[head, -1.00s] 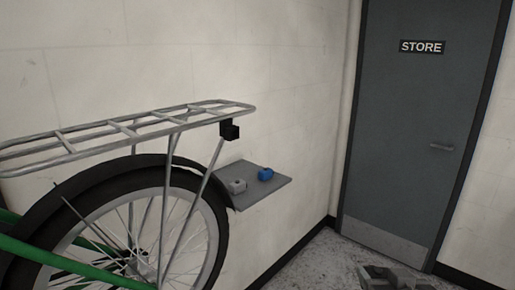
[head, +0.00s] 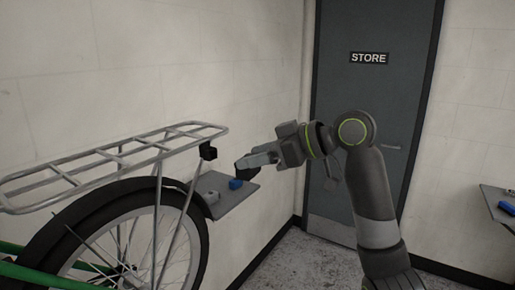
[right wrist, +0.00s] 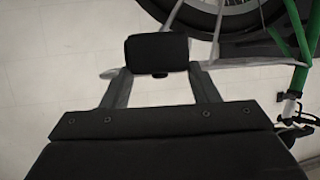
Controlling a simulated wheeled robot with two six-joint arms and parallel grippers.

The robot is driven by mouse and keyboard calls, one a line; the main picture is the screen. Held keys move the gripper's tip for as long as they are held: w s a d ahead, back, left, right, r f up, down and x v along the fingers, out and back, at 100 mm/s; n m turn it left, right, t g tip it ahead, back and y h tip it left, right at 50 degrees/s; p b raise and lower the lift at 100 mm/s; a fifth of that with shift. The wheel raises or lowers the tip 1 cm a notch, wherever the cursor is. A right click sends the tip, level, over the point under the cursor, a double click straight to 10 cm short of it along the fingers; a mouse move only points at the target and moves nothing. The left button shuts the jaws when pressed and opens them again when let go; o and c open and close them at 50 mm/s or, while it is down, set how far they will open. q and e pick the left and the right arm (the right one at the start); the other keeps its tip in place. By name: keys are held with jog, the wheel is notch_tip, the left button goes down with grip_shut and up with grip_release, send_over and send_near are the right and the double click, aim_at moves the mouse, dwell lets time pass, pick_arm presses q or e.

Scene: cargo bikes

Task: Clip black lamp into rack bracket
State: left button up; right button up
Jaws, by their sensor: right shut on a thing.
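The black lamp (right wrist: 157,53) is held between the two fingers of my right gripper (right wrist: 160,82) in the right wrist view. In the head view my right gripper (head: 258,160) comes in from the right with the black lamp (head: 247,163) at its tips, above the wall shelf. The rack bracket (head: 208,152) is a small black block under the rear end of the silver bike rack (head: 160,143). The lamp is apart from the bracket, a short way to its right. My left gripper is not in view.
Another shelf (head: 497,204) with a blue thing (head: 508,208) stands at the right edge. The bike wheel (head: 130,245) fills the lower left. The STORE door (head: 345,90) is behind my arm.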

aim_at(244, 156)
jog(key=shift+w+a+r, duration=0.1)
jog(key=shift+a+r, duration=0.05)
jog(key=shift+r, duration=0.05)
jog(key=shift+w+a, duration=0.45)
jog(key=shift+a, duration=0.15)
jog(key=shift+w+a, duration=0.4)
jog(key=shift+a, duration=0.2)
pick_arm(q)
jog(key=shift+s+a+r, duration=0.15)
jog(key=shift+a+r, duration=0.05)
pick_arm(e)
jog(key=shift+w+a, duration=0.8)
jog(key=shift+a, duration=0.25)
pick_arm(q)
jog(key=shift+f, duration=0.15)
pick_arm(e)
jog(key=shift+f, duration=0.1)
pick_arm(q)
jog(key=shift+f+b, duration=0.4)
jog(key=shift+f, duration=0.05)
pick_arm(e)
jog(key=shift+m+t+h, duration=0.4)
jog(key=shift+m+t, duration=0.4)
jog(key=shift+t, duration=0.1)
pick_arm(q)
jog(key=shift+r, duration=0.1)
pick_arm(e)
jog(key=shift+a, duration=0.1)
